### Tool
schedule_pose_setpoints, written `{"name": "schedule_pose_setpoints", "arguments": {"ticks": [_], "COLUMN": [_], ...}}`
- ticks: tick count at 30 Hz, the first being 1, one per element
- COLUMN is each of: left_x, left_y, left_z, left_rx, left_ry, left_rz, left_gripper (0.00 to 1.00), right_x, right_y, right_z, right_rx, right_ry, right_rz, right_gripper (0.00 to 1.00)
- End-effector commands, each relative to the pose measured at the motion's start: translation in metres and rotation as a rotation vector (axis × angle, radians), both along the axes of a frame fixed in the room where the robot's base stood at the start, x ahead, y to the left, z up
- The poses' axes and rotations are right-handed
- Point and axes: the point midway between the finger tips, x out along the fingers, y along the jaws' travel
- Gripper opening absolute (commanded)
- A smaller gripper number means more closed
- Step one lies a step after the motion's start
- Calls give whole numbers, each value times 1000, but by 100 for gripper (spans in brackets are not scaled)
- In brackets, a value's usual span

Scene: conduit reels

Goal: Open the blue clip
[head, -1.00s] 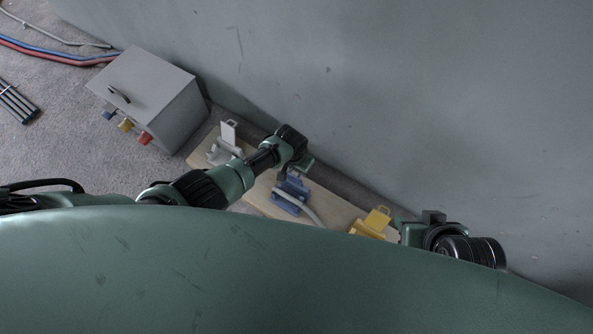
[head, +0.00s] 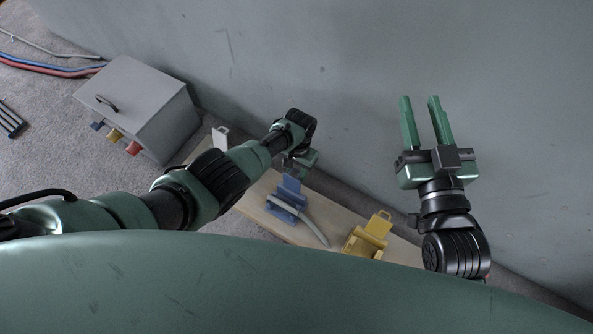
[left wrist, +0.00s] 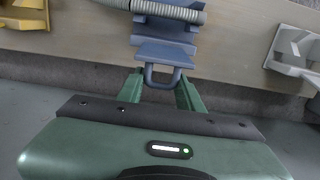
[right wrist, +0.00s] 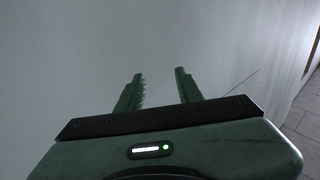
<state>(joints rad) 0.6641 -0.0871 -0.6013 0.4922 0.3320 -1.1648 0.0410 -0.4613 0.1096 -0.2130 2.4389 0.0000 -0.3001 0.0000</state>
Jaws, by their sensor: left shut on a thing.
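The blue clip (head: 287,203) sits on the wooden board, with its lid (head: 290,186) standing up on the wall side, away from the base. The lid and its loop handle (left wrist: 162,79) show close up in the left wrist view. A grey conduit (head: 314,225) lies across the clip's base and shows uncovered in the left wrist view (left wrist: 165,10). My left gripper (left wrist: 161,88) is shut on the loop handle, one finger at each side; its fingertips are mostly hidden in the head view. My right gripper (head: 422,103) is open and empty, raised near the wall.
A yellow clip (head: 363,243) stands right of the blue one and a white clip (head: 221,136) left of it, on the same wooden board (head: 334,212). The grey wall rises close behind. A grey box (head: 140,105) stands at the left.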

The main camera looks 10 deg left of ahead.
Motion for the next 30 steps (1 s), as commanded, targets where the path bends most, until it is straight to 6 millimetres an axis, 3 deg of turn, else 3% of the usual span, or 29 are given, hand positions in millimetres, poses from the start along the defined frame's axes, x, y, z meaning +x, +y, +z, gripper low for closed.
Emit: {"name": "schedule_pose_setpoints", "arguments": {"ticks": [10, 11, 13, 24, 30], "left_x": [-1, -1, -1, 0, 1], "left_y": [-1, -1, -1, 0, -1], "left_z": [-1, -1, -1, 2, 14], "left_rx": [-2, -2, -2, -1, -1], "left_ry": [1, 1, 1, 0, -1], "left_rz": [1, 1, 1, 0, 0], "left_gripper": [0, 39, 58, 58, 58], "right_x": [0, 0, 0, 0, -3], "right_y": [0, 0, 0, 0, -7], "right_z": [1, 1, 1, 0, -37], "right_rx": [1, 1, 1, -3, -51], "right_ry": [-6, -6, -6, 12, 198], "right_rz": [0, 0, 0, 0, -14], "right_gripper": [36, 36, 36, 36, 36]}}
